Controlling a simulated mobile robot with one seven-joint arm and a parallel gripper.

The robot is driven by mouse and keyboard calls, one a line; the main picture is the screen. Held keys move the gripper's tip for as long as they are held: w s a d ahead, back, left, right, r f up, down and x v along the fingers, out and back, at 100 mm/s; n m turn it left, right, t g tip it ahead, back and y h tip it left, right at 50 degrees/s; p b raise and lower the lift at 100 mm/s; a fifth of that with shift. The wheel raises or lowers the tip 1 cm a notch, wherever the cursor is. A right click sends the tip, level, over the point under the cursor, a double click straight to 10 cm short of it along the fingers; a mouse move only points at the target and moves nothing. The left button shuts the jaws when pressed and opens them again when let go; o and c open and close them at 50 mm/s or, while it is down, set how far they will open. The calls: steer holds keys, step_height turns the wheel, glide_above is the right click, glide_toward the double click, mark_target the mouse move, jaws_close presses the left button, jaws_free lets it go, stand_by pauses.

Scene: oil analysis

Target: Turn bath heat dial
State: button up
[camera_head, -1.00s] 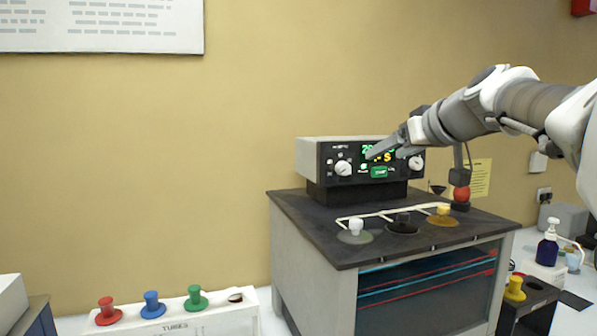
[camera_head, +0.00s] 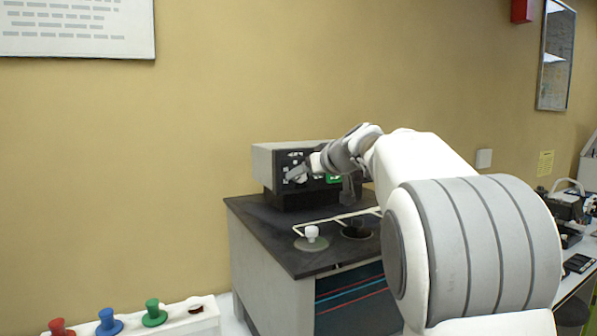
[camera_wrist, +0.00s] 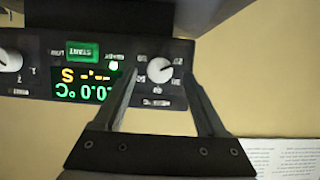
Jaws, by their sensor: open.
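The bath's control box (camera_head: 262,165) stands at the back of the dark bath top. In the wrist view its panel appears upside down, with a white round dial (camera_wrist: 159,70) ringed by small marks, too blurred to read. My gripper (camera_wrist: 161,78) is open, one finger on each side of this dial, with a visible gap on both sides. How far the fingertips are from the panel is unclear. A second white dial (camera_wrist: 8,60) is at the wrist view's left edge.
A lit display (camera_wrist: 87,85) and a green START button (camera_wrist: 81,50) sit between the dials. The bath top (camera_head: 275,232) carries a white-stoppered port (camera_head: 311,234). A tube rack (camera_head: 190,316) with coloured stoppers stands at lower left. My arm covers the bath's right side.

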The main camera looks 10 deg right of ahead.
steer(key=shift+x, duration=1.25)
jaws_close()
